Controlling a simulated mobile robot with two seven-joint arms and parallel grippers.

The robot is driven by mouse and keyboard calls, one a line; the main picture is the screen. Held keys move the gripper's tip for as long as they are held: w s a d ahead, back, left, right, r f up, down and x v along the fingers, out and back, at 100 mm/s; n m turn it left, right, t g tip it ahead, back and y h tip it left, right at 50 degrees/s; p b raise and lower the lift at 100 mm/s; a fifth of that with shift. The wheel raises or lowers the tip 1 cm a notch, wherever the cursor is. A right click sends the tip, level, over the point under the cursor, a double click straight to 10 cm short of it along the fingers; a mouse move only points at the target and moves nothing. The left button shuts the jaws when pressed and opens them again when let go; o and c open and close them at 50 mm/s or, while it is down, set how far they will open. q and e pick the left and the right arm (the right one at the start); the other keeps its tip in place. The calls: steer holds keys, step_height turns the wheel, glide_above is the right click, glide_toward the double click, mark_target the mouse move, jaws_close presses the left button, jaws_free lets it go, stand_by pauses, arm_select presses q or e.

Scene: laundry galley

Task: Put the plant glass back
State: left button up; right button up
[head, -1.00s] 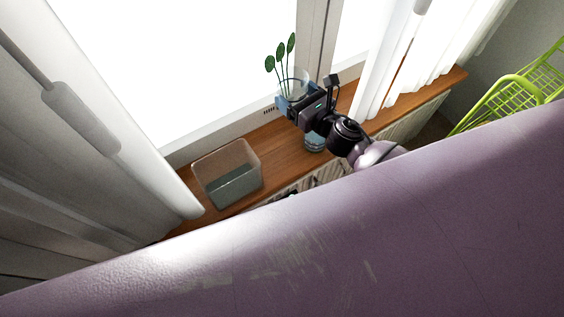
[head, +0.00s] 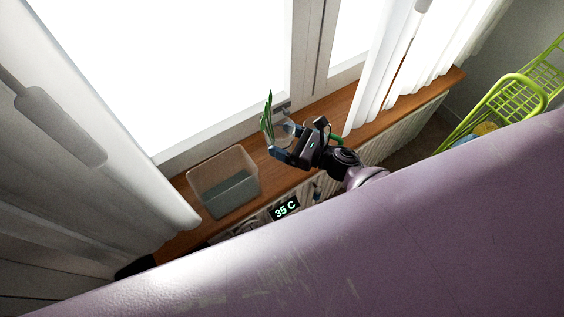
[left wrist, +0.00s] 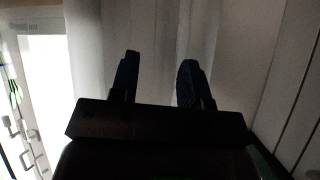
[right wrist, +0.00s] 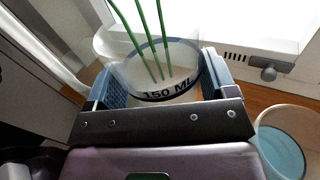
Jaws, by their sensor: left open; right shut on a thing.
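The plant glass (right wrist: 160,75) is a clear glass marked "150 ML" with green stems standing in it. My right gripper (right wrist: 163,78) is shut on it, one finger on each side. In the head view the plant glass (head: 285,132) and my right gripper (head: 283,143) are over the wooden window sill (head: 330,108), and the leaves stand up to the left. I cannot tell whether the glass touches the sill. My left gripper (left wrist: 158,82) is open and empty in front of pale curtain cloth.
A clear bin with blue-grey contents (head: 224,183) stands on the sill to the left. A display reading "35 C" (head: 286,208) is below the sill edge. White curtains (head: 385,75) hang at the right, and a green rack (head: 510,105) stands far right.

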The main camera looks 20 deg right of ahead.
step_height(320, 180, down, 12)
steer(key=b, duration=0.3)
steer(key=shift+f, duration=0.3)
steer(key=shift+f+b, duration=0.15)
steer(key=shift+b, duration=0.3)
steer(key=o, duration=1.2)
steer(key=shift+c, duration=0.2)
